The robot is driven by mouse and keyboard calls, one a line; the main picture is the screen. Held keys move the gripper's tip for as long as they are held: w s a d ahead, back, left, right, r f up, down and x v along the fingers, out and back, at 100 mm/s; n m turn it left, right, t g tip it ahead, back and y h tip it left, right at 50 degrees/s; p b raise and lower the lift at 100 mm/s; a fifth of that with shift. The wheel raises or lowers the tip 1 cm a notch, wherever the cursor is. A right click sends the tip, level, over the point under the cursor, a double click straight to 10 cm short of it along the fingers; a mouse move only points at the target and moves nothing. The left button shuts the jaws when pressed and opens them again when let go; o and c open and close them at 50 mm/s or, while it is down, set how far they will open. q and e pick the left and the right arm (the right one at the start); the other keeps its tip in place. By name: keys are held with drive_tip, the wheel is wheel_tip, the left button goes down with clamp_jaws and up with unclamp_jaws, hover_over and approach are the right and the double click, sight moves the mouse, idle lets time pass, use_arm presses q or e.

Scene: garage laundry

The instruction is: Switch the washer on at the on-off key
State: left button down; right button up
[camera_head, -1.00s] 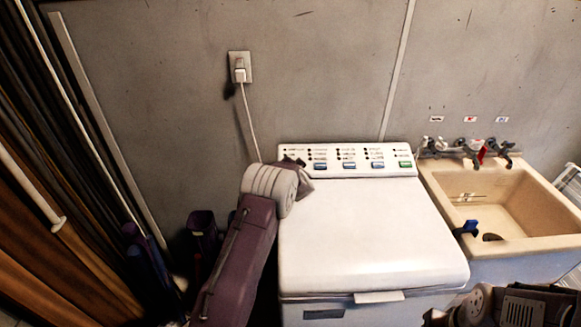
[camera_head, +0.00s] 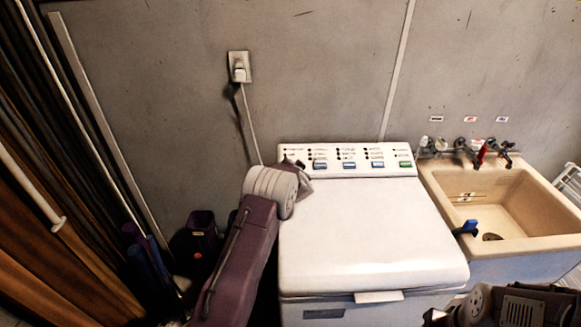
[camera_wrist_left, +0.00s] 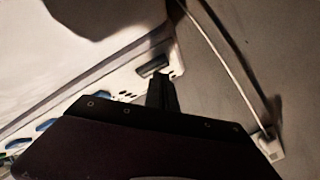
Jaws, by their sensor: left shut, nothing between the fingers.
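The white washer (camera_head: 365,235) stands with its lid shut. Its control panel (camera_head: 330,148) at the back carries three blue keys and a green key (camera_head: 405,164) at the right end. My left gripper (camera_head: 305,166) is at the panel's left end and hides part of it. In the left wrist view, the closed, empty fingers (camera_wrist_left: 162,97) point at a dark key (camera_wrist_left: 155,66) at the panel's end, at or very near its edge. Contact cannot be told, nor can the key labels be read. Only part of my right arm shows, at the bottom right; its fingertips are not clear.
A cord runs from the wall outlet (camera_head: 239,67) down behind the washer. Dark bins (camera_head: 202,232) and leaning boards crowd the left.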

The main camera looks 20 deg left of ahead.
use_arm(q)
drive_tip(key=shift+f, duration=0.35)
idle(0.7)
drive_tip(key=shift+s+r+p, duration=0.15)
drive_tip(key=shift+r+p, duration=0.6)
drive_tip(key=shift+p, duration=0.1)
drive_tip(key=shift+s, duration=0.1)
drive_tip(key=shift+r, duration=0.1)
drive_tip(key=shift+r, duration=0.1)
drive_tip(key=r+p, duration=0.1)
drive_tip(key=s+r+p, duration=0.1)
drive_tip(key=r, duration=0.1)
drive_tip(key=d+r+p, duration=0.1)
drive_tip(key=p, duration=0.1)
drive_tip(key=shift+s+r, duration=0.2)
drive_tip(key=shift+s, duration=0.1)
